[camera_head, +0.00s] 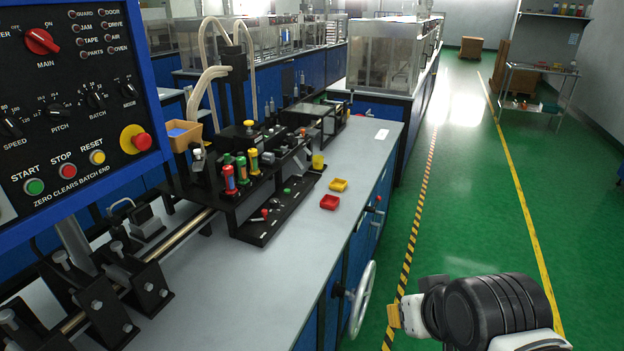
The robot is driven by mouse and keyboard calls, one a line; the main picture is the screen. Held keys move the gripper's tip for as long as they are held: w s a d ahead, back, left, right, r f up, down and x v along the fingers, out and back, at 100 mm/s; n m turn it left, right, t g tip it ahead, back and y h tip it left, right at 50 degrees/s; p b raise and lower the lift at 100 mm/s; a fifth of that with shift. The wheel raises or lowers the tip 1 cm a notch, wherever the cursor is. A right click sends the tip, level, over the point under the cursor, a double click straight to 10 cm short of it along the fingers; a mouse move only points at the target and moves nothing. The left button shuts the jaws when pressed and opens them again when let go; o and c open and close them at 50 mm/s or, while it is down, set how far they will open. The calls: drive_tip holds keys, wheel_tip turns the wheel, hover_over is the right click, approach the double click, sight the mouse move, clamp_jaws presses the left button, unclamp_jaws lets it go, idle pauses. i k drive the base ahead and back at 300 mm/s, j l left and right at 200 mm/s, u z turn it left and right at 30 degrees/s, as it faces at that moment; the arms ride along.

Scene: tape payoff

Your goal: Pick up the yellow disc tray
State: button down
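My arm shows at the bottom right, over the green floor, well apart from both trays. A small tan piece shows at its left end, but I cannot make out the gripper fingers or whether they hold anything.
The black tape machine (262,195) with coloured cylinders stands left of the trays. A yellow cup-like piece (318,162) is behind them. A handwheel (362,300) sticks out from the bench front. A control panel (75,100) fills the upper left. The green aisle is clear.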

sight(337, 185)
drive_tip(key=i+l+z, duration=0.15)
drive_tip(key=i+z, duration=0.65)
drive_tip(key=i, duration=0.1)
